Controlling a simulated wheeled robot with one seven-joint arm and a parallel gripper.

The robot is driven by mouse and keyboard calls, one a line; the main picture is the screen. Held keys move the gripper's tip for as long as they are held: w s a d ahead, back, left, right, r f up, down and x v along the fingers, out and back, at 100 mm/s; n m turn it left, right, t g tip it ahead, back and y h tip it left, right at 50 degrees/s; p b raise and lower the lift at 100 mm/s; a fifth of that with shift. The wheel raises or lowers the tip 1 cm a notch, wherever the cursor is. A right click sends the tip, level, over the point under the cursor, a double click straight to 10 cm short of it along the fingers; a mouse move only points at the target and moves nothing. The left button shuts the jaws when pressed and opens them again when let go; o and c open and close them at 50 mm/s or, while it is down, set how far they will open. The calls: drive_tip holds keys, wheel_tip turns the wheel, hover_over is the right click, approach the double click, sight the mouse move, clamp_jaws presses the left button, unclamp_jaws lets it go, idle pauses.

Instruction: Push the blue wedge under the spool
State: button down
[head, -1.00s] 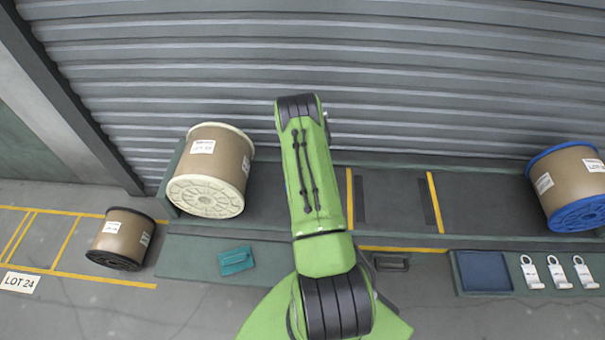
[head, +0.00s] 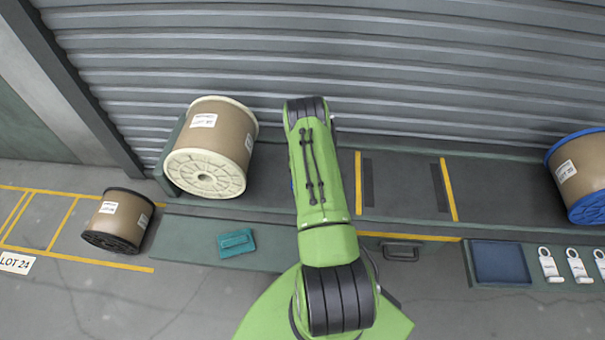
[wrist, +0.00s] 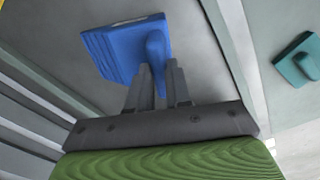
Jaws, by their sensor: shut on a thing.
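The blue wedge (wrist: 125,48) shows in the wrist view with an upright handle (wrist: 157,52) on it. My gripper (wrist: 159,70) is shut on this handle. In the head view my arm hides the gripper and nearly all of the wedge. A spool with cream flanges (head: 212,148) lies at the left end of the dark rack (head: 265,190), left of my arm. A spool with blue flanges (head: 583,175) lies at the right end. Both are well apart from my arm in the head view. Which spool is meant cannot be told.
A teal wedge (head: 236,243) lies on the green front ledge (head: 185,243). A black-flanged spool (head: 118,220) stands on the floor at left. A blue tray (head: 500,263) and several white tags (head: 550,265) are at lower right.

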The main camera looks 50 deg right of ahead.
drive_tip(key=shift+f+b, duration=0.25)
drive_tip(key=shift+b, duration=0.15)
idle(0.5)
drive_tip(key=c, duration=1)
unclamp_jaws()
wheel_tip(320, 180, up, 16)
drive_tip(key=p, duration=0.2)
drive_tip(key=shift+f+p, duration=0.15)
drive_tip(key=shift+p, duration=0.25)
